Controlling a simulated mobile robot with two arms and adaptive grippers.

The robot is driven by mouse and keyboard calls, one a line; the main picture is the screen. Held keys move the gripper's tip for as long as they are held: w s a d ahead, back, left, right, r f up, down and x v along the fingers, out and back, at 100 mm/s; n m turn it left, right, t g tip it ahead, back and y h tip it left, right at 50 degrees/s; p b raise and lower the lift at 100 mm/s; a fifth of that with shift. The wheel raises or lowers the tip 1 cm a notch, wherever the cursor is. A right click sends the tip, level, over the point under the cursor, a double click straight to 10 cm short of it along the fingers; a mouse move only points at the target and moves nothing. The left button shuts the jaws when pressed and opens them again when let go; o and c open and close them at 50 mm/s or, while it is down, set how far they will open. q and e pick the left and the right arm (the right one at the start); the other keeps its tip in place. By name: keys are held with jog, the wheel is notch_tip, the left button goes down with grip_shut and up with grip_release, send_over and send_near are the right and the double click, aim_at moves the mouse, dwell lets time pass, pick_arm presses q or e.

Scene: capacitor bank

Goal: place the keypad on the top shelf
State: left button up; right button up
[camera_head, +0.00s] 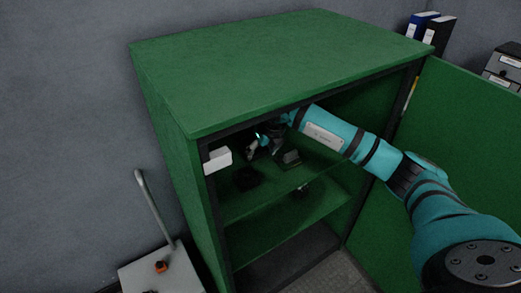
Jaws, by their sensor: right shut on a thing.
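My right gripper (264,149) is inside the green cabinet, low over the top shelf (270,190). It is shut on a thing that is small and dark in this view. I take it to be the keypad, but its outline is lost in the shade and behind the fingers. I cannot tell whether it touches the shelf. A dark block with a greyer top (291,158) is just right of the fingers. A dark flat patch (246,179) lies below and left of them, and may be an object or a shadow. My left gripper is out of view.
The cabinet roof (270,60) is close above my right arm. A white box (217,160) is at the left front post. The green door (465,150) stands open at right. A lower shelf (290,225) is below. A lever unit (160,275) stands at lower left.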

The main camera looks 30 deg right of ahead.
jog(key=o, duration=1.2)
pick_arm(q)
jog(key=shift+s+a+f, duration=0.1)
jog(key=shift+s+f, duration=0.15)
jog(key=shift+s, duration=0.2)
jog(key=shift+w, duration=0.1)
pick_arm(e)
jog(key=shift+s+r, duration=0.1)
jog(key=shift+r, duration=0.3)
jog(key=v, duration=0.4)
jog(key=shift+s+d+r+p, duration=0.1)
jog(key=shift+s+r+p, duration=0.1)
jog(key=shift+s+p, duration=0.15)
jog(key=s, duration=1)
jog(key=shift+s+d+f+b, duration=0.15)
jog(key=shift+d+b, duration=0.2)
jog(key=shift+d, duration=0.05)
jog(key=shift+s, duration=0.5)
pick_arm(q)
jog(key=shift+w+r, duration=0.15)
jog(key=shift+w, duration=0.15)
